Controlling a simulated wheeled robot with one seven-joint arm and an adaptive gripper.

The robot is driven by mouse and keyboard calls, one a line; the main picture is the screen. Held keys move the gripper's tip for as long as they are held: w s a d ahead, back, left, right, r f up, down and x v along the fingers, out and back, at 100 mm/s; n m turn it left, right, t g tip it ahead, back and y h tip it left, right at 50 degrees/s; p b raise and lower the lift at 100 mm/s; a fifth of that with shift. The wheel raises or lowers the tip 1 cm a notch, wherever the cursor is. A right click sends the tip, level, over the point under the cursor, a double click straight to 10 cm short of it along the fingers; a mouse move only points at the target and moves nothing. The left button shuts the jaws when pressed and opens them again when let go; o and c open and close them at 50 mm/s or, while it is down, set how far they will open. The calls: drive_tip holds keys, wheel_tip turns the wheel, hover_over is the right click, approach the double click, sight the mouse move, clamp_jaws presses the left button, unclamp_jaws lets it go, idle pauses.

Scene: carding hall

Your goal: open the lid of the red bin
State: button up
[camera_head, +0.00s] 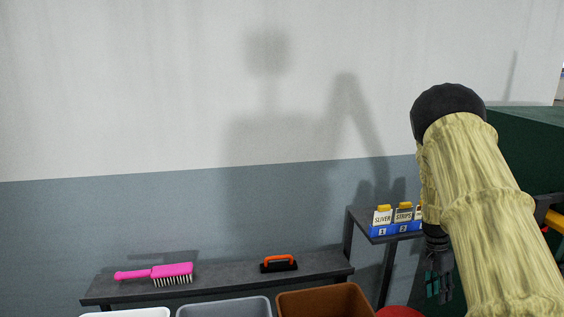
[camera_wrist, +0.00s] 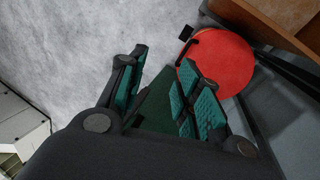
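The red bin shows as a round red top (camera_wrist: 228,52) in the wrist view, right of centre. A dark handle (camera_wrist: 187,48) stands at its left edge. In the head view only a sliver of the red bin (camera_head: 400,312) shows at the bottom edge, partly cut off. My gripper (camera_wrist: 165,62) is open, with a clear gap between its green-padded fingers and nothing in it. Its right finger overlaps the lower left of the red top in the picture; I cannot tell the distance. In the head view my gripper (camera_head: 440,288) hangs down right of the red sliver.
A brown bin (camera_head: 326,302), a grey bin (camera_head: 222,308) and a white bin stand in a row to the left. Behind them a dark shelf (camera_head: 220,278) holds a pink brush (camera_head: 160,273) and an orange-handled tool (camera_head: 279,263). A small stand holds blue boxes (camera_head: 397,229) of labelled cards.

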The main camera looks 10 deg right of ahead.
drive_tip(key=s+a+f+n+h, duration=0.1)
drive_tip(key=s+a+f+n, duration=0.45)
drive_tip(key=a+f, duration=0.75)
drive_tip(key=s+a+f+n+t, duration=0.1)
drive_tip(key=s+a+f+n, duration=0.2)
drive_tip(key=s+a+f, duration=0.35)
drive_tip(key=s+a+f+n+t, duration=0.1)
drive_tip(key=s+a+f+n, duration=0.25)
drive_tip(key=s+a, duration=0.5)
drive_tip(key=s+a+n+t+y, duration=0.15)
drive_tip(key=s+a+n, duration=0.25)
drive_tip(key=s+a, duration=0.85)
wheel_tip(320, 180, down, 10)
drive_tip(key=b, duration=0.9)
drive_tip(key=shift+w+a+b, duration=0.3)
drive_tip(key=shift+w+a, duration=0.15)
drive_tip(key=shift+f, duration=0.15)
drive_tip(key=shift+c, duration=0.2)
clamp_jaws()
drive_tip(key=shift+s, duration=0.1)
